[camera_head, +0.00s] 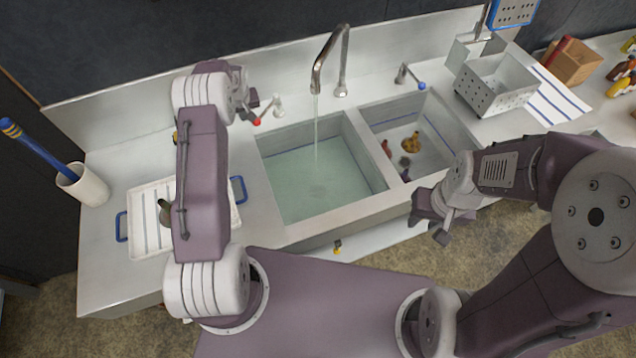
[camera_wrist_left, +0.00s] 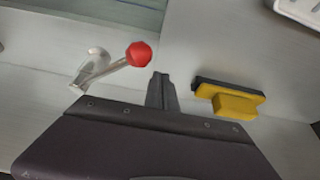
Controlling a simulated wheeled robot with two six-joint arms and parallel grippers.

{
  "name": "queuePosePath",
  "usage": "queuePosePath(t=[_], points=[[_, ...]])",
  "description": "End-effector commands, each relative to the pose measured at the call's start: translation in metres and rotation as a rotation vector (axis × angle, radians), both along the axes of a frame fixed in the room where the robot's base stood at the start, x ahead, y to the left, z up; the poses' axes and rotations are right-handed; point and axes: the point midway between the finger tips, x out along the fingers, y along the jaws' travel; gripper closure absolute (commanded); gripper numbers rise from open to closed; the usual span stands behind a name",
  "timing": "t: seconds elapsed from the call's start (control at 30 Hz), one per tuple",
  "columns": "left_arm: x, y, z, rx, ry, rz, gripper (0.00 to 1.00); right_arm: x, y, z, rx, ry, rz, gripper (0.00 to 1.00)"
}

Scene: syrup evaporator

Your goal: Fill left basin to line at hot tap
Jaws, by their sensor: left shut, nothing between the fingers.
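The left basin (camera_head: 368,150) holds pale green water (camera_head: 310,188), and a thin stream falls into it from the curved spout (camera_head: 330,55). A dark line shows faintly on its back wall close above the water. The hot tap lever with a red ball (camera_head: 257,121) stands behind the basin's left corner; the red ball (camera_wrist_left: 138,54) also shows in the left wrist view. My left gripper (camera_head: 251,102) is shut and empty, beside the red ball, with no clear contact; its fingertips (camera_wrist_left: 160,78) lie just right of it in the wrist view. My right gripper (camera_head: 430,218) is open and empty at the right basin's front edge.
The right basin (camera_head: 440,125) holds several small items and shows a blue line. A blue-ended lever (camera_head: 421,86) stands behind it. A perforated box (camera_head: 495,85) is at right. A white tray (camera_head: 145,200) lies left, under my arm. A yellow block (camera_wrist_left: 232,102) sits near my left gripper.

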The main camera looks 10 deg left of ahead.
Motion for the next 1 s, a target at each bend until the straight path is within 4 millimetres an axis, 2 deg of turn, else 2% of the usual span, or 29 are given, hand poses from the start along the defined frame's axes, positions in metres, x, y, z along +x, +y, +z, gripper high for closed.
queuePosePath(t=[0.47, 0.77, 1.0], points=[[0.000, 0.000, 0.000, 0.000, 0.000, 0.000, 1.00, 0.000, 0.000, 0.000, 0.000, 0.000, 0.000, 0.68], [-0.011, -0.020, 0.000, 0.000, 0.001, -0.003, 1.00, 0.000, 0.000, -0.005, 0.000, 0.000, 0.000, 0.68], [-0.012, -0.022, 0.000, 0.000, 0.000, 0.000, 1.00, 0.000, 0.000, -0.005, 0.000, 0.000, 0.000, 0.68]])
